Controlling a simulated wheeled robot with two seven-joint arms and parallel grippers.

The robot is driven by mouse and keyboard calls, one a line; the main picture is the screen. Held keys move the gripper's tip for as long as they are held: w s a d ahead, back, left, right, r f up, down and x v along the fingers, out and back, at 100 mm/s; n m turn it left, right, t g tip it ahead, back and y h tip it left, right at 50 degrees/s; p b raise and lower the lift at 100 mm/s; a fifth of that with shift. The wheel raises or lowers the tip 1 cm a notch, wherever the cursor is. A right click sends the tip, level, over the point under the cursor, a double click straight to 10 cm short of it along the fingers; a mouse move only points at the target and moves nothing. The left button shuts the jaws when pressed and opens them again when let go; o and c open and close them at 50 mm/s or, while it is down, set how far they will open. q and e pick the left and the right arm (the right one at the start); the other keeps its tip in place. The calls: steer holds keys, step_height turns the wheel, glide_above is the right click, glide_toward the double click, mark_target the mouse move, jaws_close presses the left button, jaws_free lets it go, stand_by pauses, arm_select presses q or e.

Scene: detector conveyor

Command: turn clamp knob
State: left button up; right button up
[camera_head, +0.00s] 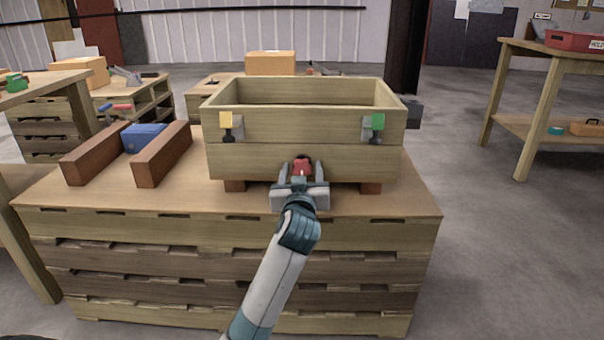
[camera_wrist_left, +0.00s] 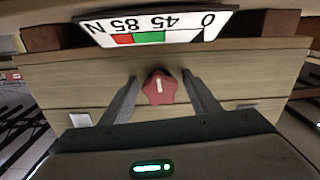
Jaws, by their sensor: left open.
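The red clamp knob (camera_head: 302,165) sits low on the front face of a wooden crate (camera_head: 310,125). In the left wrist view the knob (camera_wrist_left: 157,92) is lobed, with a white mark on its face. My left gripper (camera_head: 301,173) is open, with one finger on either side of the knob; gaps show between fingers and knob. A white gauge plate (camera_wrist_left: 112,31) appears upside down in the wrist view, reading 0, 45, 85 and N, with green and red bands. A thin dark pointer lies between the green band and the 0. My right gripper is not in view.
The crate stands on brown blocks (camera_head: 371,187) on a pallet-sided bench (camera_head: 415,203). Yellow (camera_head: 226,119) and green (camera_head: 378,121) tabs are on its front. A blue block (camera_head: 144,138) lies between two brown beams at left. Bench top right of the crate is clear.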

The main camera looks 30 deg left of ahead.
arm_select(q)
steer(key=c, duration=1.1)
steer(key=shift+o, duration=0.2)
steer(key=shift+r+p, duration=0.1)
steer(key=shift+p, duration=0.25)
